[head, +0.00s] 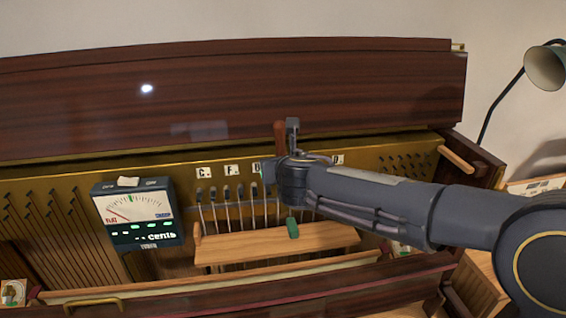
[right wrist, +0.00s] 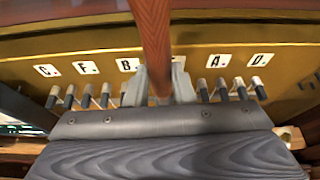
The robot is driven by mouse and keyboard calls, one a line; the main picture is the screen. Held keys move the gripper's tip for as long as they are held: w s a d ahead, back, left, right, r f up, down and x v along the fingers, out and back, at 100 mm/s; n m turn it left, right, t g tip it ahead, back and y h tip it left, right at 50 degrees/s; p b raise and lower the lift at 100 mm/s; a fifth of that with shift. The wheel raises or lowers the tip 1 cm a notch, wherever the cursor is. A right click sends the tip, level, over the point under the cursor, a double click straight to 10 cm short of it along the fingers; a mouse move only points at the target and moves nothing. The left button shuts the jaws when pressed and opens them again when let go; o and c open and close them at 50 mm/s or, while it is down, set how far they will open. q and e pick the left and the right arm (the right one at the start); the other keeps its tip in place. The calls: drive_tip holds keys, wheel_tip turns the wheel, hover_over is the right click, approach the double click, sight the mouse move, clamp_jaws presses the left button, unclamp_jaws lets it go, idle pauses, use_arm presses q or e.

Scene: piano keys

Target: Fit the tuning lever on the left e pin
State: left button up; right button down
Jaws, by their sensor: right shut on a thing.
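My right gripper (head: 284,164) reaches in from the right, in front of the gold pin plate (head: 400,165). It is shut on the tuning lever, whose red-brown wooden handle (head: 279,138) stands up above the fingers. In the right wrist view the handle (right wrist: 153,35) rises between the two fingers (right wrist: 158,84). The lever's lower end is hidden, so I cannot tell whether it touches a pin. Several grey-tipped pins (right wrist: 221,88) stand in a row below letter cards reading G, F, B, A and D. The card between B and A is mostly hidden behind the lever and fingers. My left gripper is not in view.
A tuning meter (head: 138,213) with a needle dial stands at the left. A wooden shelf (head: 240,248) below the pins carries a green block (head: 292,228). The raised dark lid (head: 220,90) spans the back. A lamp (head: 546,68) is at the far right.

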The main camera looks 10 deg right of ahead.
drive_tip(key=shift+w+r, duration=0.1)
drive_tip(key=shift+w, duration=0.1)
drive_tip(key=shift+w, duration=0.6)
drive_tip(key=shift+c, duration=2.2)
unclamp_jaws()
drive_tip(key=s, duration=0.9)
drive_tip(key=shift+b, duration=0.45)
